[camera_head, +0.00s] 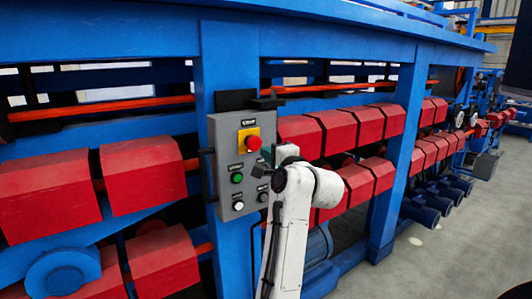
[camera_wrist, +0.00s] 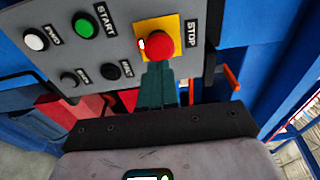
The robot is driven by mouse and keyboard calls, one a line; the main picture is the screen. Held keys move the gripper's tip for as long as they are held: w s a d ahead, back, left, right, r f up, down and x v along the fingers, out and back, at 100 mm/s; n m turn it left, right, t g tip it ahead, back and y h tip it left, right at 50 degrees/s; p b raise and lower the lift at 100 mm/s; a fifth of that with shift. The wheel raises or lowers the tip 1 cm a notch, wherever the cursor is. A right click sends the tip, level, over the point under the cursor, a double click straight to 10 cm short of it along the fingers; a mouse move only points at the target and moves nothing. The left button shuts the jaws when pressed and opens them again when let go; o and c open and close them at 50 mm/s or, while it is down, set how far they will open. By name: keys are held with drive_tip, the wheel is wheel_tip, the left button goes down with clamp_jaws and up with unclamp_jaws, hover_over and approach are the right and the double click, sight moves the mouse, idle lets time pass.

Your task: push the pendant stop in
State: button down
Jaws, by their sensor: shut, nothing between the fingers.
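The pendant (camera_head: 225,150) is a grey box hanging at a blue post. Its red stop button (camera_head: 254,142) sits on a yellow plate at the upper right of the face, under a STOP label. In the wrist view the red stop button (camera_wrist: 160,44) is at top centre on its yellow plate (camera_wrist: 145,27). My gripper (camera_wrist: 159,66) is shut and empty, its dark green fingertips at the lower edge of the button. Whether they touch it I cannot tell. In the head view my white arm stands right of the pendant and partly hides my gripper.
A green START button (camera_wrist: 84,28), a white button (camera_wrist: 37,39) and two black knobs (camera_wrist: 112,72) share the pendant face. Blue frame beams and red covers (camera_head: 145,180) stand behind and beside it. Grey floor (camera_head: 430,255) is open at the right.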

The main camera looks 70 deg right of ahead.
drive_tip(key=b+v, duration=0.2)
drive_tip(key=v, duration=0.6)
drive_tip(key=shift+s+a, duration=0.2)
drive_tip(key=shift+s, duration=0.05)
drive_tip(key=w+a+f+n+g+y, duration=0.2)
drive_tip(key=a+f+n+g+y, duration=0.15)
drive_tip(key=a+f+n, duration=0.7)
drive_tip(key=w+a+f+n+g+y, duration=0.2)
drive_tip(key=a+f+n+y, duration=0.25)
drive_tip(key=f, duration=1.05)
drive_tip(key=s+a+f+n+g+y, duration=0.3)
drive_tip(key=s+a+f+n+g, duration=0.5)
drive_tip(key=s+a+f, duration=0.7)
wheel_tip(320, 180, down, 4)
drive_tip(key=shift+s+a+f+n, duration=0.1)
drive_tip(key=shift+s+a+n, duration=0.2)
drive_tip(key=shift+s+n, duration=0.55)
drive_tip(key=c, duration=1.8)
unclamp_jaws()
drive_tip(key=shift+w, duration=0.2)
